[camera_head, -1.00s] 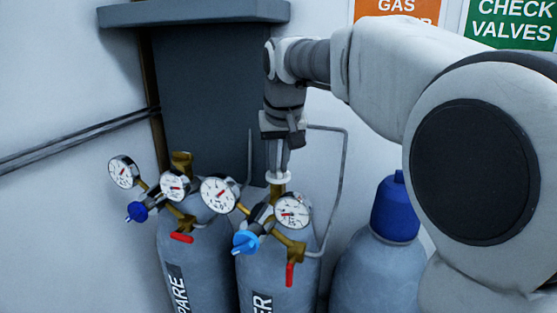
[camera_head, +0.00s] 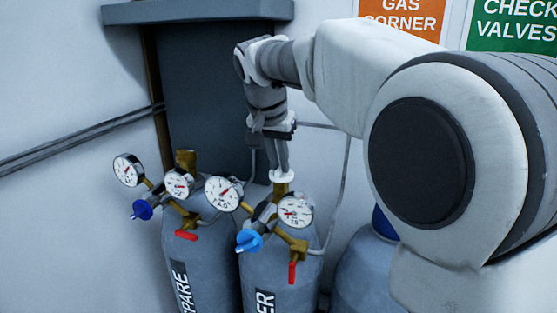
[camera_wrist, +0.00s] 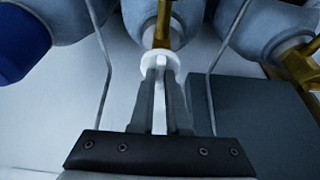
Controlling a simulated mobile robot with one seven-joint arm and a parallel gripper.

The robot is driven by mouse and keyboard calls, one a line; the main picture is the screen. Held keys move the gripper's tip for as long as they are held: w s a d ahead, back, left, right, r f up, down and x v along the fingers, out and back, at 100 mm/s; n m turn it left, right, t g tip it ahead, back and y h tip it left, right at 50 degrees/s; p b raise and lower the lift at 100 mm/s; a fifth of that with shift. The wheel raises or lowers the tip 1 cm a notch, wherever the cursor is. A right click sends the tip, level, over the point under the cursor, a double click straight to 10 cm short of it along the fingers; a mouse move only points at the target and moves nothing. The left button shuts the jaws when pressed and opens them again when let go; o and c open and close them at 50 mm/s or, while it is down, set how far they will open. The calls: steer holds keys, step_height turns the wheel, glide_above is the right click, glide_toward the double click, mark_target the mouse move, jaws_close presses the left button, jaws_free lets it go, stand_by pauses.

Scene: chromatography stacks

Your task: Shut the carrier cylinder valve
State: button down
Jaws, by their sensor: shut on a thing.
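The carrier cylinder (camera_head: 283,268) stands in the middle, with "ER" showing on its label. Its valve is a white handwheel (camera_head: 281,177) on top of a brass stem. My gripper (camera_head: 280,167) points straight down from above and is shut on the handwheel. In the wrist view the white handwheel (camera_wrist: 146,68) shows around the fingertips of my gripper (camera_wrist: 161,75), with the brass stem beyond it. The part of the wheel between the fingers is partly hidden.
The spare cylinder (camera_head: 197,262) stands close on the left, with gauges and a dark blue knob (camera_head: 142,209). The carrier regulator has gauges (camera_head: 295,211), a light blue knob (camera_head: 249,241) and a red lever (camera_head: 292,272). A blue-capped cylinder (camera_head: 362,275) stands right, partly behind my arm.

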steer(key=c, duration=0.9)
jaws_free()
steer(key=v, duration=1.7)
steer(key=shift+r+p, duration=0.2)
steer(key=shift+p, duration=0.2)
